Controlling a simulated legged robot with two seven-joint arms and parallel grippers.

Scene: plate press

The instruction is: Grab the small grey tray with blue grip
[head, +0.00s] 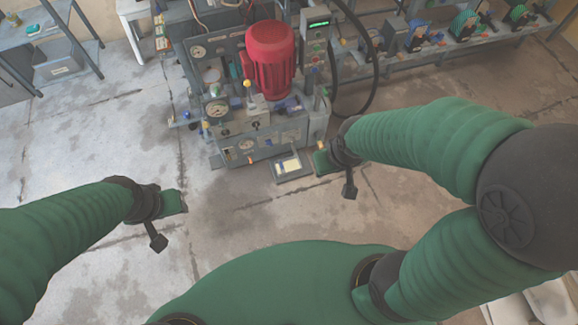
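A small grey tray-like piece (276,168) with a pale yellowish panel on it juts out at the lower front of the press (255,130). I cannot make out a blue grip on it; small blue parts show on the press's upper deck. My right gripper (321,161) is just right of this piece, with a small gap in the picture; whether its fingers are apart is too small to tell. My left gripper (176,202) is over the floor, below and left of the press, away from it. Its finger opening cannot be made out. Neither gripper visibly holds anything.
A red motor (269,55) stands on the press, with a control box (317,35) and a black hose (372,80) to its right. A bench (440,50) with several small machines is at the back right. A shelf (55,65) stands back left. The floor between is clear.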

